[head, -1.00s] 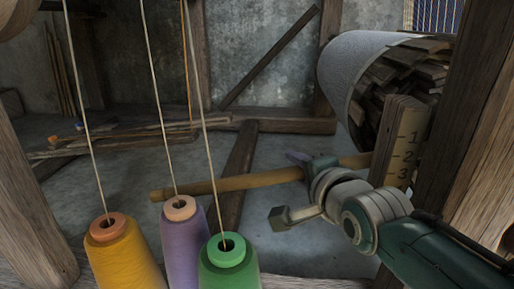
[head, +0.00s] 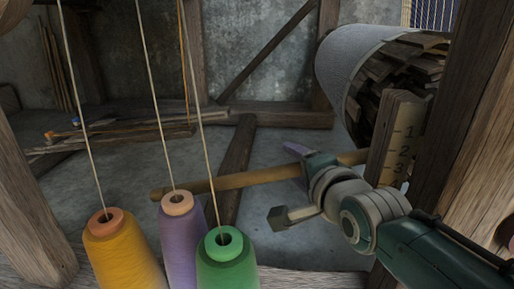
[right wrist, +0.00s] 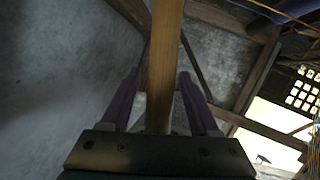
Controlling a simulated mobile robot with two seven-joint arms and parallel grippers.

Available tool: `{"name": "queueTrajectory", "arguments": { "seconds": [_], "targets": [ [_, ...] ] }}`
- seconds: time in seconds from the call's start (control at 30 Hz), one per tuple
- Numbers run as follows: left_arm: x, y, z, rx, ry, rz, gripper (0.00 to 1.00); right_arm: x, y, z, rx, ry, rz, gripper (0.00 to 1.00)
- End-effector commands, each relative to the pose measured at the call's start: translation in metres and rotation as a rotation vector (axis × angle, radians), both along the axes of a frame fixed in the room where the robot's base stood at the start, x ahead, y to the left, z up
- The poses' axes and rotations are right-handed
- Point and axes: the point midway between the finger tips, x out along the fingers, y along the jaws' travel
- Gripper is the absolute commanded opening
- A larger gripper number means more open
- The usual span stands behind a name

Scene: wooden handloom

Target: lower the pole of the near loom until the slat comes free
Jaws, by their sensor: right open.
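The pole (head: 235,181) is a round wooden rod running across the head view, its left end free behind the thread cones and its right end meeting a board marked 1, 2, 3 (head: 403,140). It lies near the marks 2 and 3. My right gripper (head: 296,149) is at the pole's right part, with a purple finger showing above it. In the right wrist view the pole (right wrist: 164,55) runs between the two spread purple fingers (right wrist: 160,80), with gaps on both sides. I cannot make out the slat for certain. My left gripper is not in view.
Orange (head: 122,255), purple (head: 178,240) and green (head: 227,262) thread cones stand in front, with threads rising from them. A grey drum (head: 345,62) holding wooden pieces is behind the board. A thick post (head: 470,110) stands at right. Sticks lie on the floor at back left.

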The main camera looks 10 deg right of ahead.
Motion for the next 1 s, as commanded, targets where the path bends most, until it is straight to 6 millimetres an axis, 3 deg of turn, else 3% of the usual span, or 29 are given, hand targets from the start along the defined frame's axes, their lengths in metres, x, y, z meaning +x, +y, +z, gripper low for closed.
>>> {"name": "queueTrajectory", "arguments": {
  "seconds": [0.2, 0.4, 0.6, 1.0],
  "targets": [
    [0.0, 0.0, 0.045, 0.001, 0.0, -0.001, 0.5, -0.034, -0.002, 0.018, -0.001, 0.006, -0.001, 0.62],
    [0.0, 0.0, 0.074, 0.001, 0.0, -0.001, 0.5, -0.068, -0.004, 0.027, -0.001, 0.005, -0.001, 0.62],
    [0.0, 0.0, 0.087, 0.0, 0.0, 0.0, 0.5, -0.087, -0.005, 0.029, 0.0, 0.002, 0.0, 0.62],
    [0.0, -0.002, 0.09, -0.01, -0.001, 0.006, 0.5, -0.09, -0.006, 0.031, -0.004, 0.003, 0.001, 0.62]
  ]
}}
